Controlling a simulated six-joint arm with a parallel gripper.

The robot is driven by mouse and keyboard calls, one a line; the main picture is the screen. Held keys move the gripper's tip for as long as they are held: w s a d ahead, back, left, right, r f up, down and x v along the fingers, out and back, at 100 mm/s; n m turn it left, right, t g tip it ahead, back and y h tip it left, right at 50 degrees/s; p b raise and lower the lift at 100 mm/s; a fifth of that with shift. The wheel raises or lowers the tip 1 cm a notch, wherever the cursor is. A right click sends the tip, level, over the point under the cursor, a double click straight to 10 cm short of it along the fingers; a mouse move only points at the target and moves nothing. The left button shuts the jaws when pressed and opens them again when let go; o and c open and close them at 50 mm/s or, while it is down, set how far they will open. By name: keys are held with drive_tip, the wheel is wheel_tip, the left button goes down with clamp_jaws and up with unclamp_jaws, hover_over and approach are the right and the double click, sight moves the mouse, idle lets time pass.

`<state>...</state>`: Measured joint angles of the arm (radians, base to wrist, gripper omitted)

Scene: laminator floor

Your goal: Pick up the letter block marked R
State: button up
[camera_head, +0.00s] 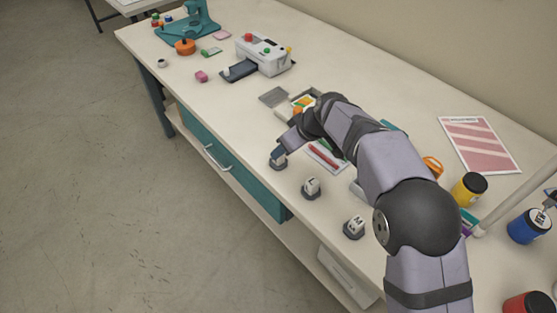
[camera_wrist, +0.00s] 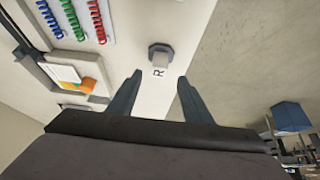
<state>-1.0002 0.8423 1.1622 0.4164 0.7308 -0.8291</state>
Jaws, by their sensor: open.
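The block marked R (camera_wrist: 160,61) is pale with a dark letter and sits on a small dark base (camera_wrist: 160,47) in the wrist view. My gripper (camera_wrist: 158,80) is open, with one finger to either side of the line to the block. The block lies just beyond the fingertips, with nothing between them. In the head view, my gripper (camera_head: 277,151) is right over the block and its base (camera_head: 278,165), hiding most of the block. Whether the fingers touch it cannot be told there.
Two like blocks, one marked L (camera_head: 312,185) and one marked M (camera_head: 355,224), stand along the table's front edge. Coloured binding combs (camera_wrist: 97,20) and a tray (camera_wrist: 62,73) lie beside the block. A white machine (camera_head: 262,54) stands farther back.

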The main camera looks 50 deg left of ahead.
drive_tip(key=shift+p+x, duration=1.85)
drive_tip(key=shift+x, duration=1.7)
drive_tip(key=shift+w, duration=0.1)
drive_tip(key=shift+c, duration=0.3)
drive_tip(key=c, duration=1)
clamp_jaws()
drive_tip(key=shift+r, duration=0.1)
drive_tip(key=shift+a+r+b, duration=0.1)
drive_tip(key=shift+r+b, duration=0.25)
drive_tip(key=shift+r, duration=0.25)
wheel_tip(320, 180, up, 9)
drive_tip(key=shift+f+b, duration=0.15)
drive_tip(key=shift+b, duration=1)
